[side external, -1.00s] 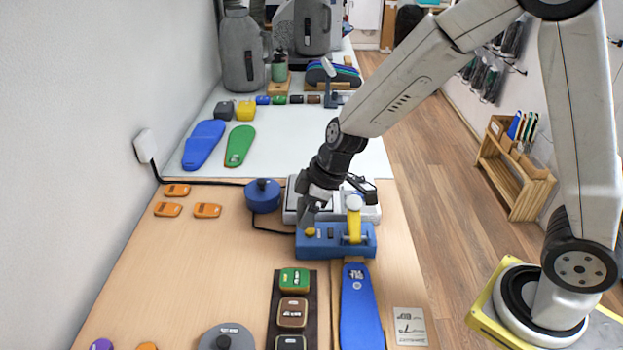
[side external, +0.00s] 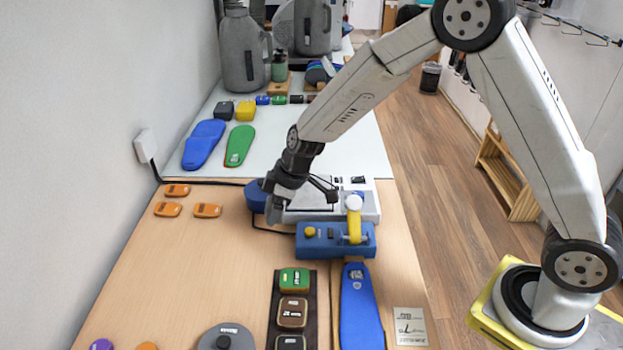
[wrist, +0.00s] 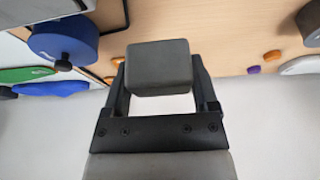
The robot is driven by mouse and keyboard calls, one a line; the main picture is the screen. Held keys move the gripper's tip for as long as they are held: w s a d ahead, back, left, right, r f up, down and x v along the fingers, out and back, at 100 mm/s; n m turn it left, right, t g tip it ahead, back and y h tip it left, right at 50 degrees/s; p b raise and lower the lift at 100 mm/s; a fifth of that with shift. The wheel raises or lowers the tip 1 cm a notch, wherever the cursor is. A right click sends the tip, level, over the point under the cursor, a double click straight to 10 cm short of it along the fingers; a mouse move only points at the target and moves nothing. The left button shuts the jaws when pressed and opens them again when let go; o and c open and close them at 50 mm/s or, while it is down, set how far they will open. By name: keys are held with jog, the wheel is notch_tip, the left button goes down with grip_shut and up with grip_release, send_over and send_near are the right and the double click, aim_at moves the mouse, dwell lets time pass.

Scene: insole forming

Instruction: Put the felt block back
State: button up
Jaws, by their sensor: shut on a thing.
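My gripper (wrist: 162,85) is shut on a plain grey block, the felt block (wrist: 158,66), which sits between both fingers in the wrist view. In the side view my gripper (side external: 274,205) and the grey felt block (side external: 275,212) are just in front of the round blue pot (side external: 256,195), left of the blue clamp base (side external: 320,240). The block appears to be held above the wooden table; its exact height is hard to tell.
A dark tray (side external: 272,312) holds several coloured blocks, beside a blue insole (side external: 360,310). Orange pieces (side external: 168,209) lie at left. A white panel device (side external: 368,212) stands behind the clamp. A grey disc (side external: 226,337) is in front. The table's left middle is clear.

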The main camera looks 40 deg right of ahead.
send_over(255, 236)
jog(key=s+d, duration=0.1)
jog(key=f, duration=0.5)
jog(key=shift+s+f, duration=0.2)
jog(key=shift+f, duration=0.1)
jog(key=shift+w+f, duration=0.25)
jog(key=shift+f, duration=1.6)
jog(key=shift+f, duration=0.1)
jog(key=o, duration=1)
jog(key=shift+c, duration=0.2)
